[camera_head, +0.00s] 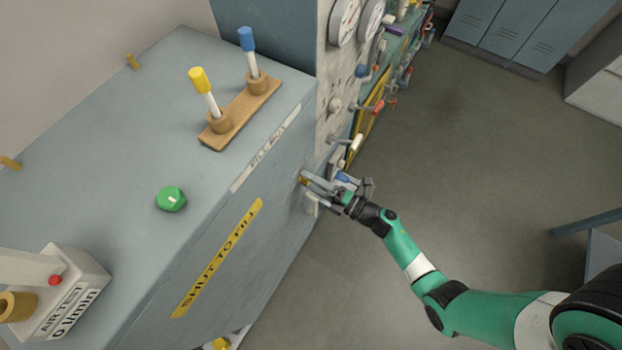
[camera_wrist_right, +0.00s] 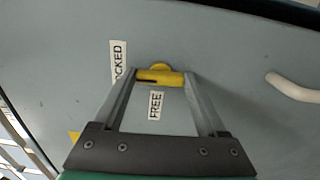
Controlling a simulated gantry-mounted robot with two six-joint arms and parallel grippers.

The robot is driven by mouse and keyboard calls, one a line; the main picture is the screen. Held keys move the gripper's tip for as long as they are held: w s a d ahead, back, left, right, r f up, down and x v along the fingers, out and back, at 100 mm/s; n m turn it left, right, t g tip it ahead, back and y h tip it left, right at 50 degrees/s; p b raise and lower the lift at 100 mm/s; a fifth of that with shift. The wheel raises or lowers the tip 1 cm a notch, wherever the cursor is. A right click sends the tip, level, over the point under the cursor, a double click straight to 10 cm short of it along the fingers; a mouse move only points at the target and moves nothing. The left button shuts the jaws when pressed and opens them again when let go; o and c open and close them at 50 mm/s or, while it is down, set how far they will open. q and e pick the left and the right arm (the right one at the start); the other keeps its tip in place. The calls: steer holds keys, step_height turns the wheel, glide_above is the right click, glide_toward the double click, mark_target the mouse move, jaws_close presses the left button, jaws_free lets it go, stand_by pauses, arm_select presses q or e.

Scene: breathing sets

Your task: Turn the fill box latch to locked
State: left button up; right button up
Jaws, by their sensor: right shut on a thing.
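The grey-blue fill box (camera_head: 225,250) stands at the left of the head view, its front facing right. Its small yellow latch (camera_wrist_right: 159,66) shows between the finger ends in the right wrist view. Next to it are a FREE label (camera_wrist_right: 156,106) and, to the left, a partly covered label reading "OCKED" (camera_wrist_right: 118,58). The latch bar lies about crosswise, near the top of the FREE label. My right gripper (camera_head: 304,186) reaches the front face with its fingers shut on the latch. My left gripper is out of view.
A white curved handle (camera_wrist_right: 294,88) is on the face right of the latch. A panel with gauges (camera_head: 345,22) and levers (camera_head: 357,142) stands beyond my right gripper. On the box top are a wooden rack (camera_head: 240,112) and green knob (camera_head: 171,199). Floor at right is mostly clear.

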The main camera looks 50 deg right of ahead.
steer(key=o, duration=1.3)
steer(key=s+d+p, duration=0.1)
steer(key=s+d, duration=0.1)
steer(key=s, duration=0.9)
steer(key=shift+s+p, duration=0.25)
steer(key=shift+p, duration=0.1)
